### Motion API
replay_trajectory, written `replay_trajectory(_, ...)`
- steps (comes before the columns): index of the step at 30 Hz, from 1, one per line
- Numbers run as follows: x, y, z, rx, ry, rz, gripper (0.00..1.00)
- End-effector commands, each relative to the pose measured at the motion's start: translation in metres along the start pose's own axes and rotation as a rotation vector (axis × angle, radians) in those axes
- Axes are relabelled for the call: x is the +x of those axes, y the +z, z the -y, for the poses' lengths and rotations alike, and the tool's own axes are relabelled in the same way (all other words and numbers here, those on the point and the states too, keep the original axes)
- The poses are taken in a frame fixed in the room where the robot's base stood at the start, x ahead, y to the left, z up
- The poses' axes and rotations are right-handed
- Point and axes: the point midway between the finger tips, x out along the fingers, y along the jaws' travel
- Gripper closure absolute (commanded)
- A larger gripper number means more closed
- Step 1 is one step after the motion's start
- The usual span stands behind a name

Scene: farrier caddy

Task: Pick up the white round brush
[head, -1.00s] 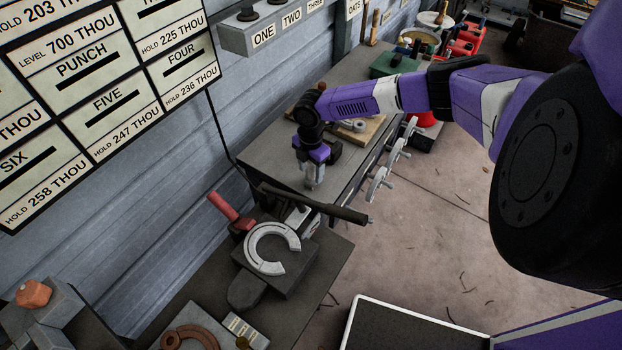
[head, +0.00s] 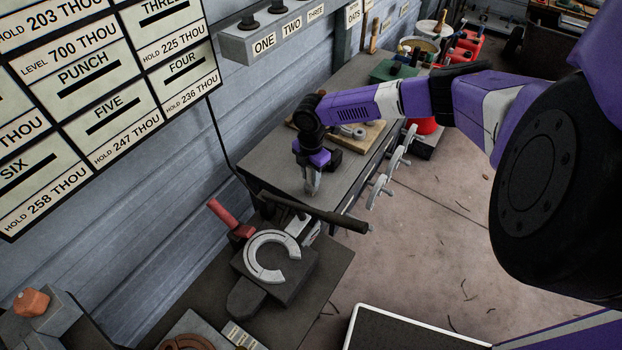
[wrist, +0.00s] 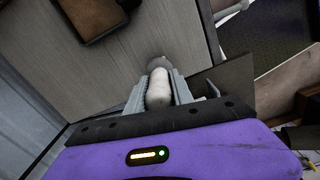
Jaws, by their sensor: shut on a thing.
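The white round brush (wrist: 158,88) shows in the wrist view as a pale rounded body between the two ridged fingers. A greyer rounded end lies just beyond it. My gripper (wrist: 158,92) is shut on it. In the head view my gripper (head: 312,188) points down over the near end of the grey workbench (head: 275,172). The brush is not clearly visible there, hidden by the fingers. I cannot tell whether it touches the bench top.
A black lever handle (head: 318,209) and a block with a grey C-shaped ring (head: 254,268) stand in front of the bench. A wooden board (head: 372,132) lies behind my gripper. Handles (head: 381,188) stick out from the bench's right side. Open floor lies to the right.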

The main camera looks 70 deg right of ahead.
Motion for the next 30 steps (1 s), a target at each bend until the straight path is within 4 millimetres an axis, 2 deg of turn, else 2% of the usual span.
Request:
replay_trajectory(5, -0.03, 0.001, -0.001, -0.002, 0.005, 0.001, 1.0)
replay_trajectory(12, -0.099, 0.001, -0.001, -0.003, 0.005, 0.002, 1.0)
replay_trajectory(18, -0.149, 0.0, -0.001, -0.002, 0.004, 0.002, 1.0)
replay_trajectory(24, -0.179, 0.0, 0.0, -0.001, 0.002, 0.001, 1.0)
replay_trajectory(30, -0.19, 0.0, 0.0, -0.001, 0.001, 0.001, 1.0)
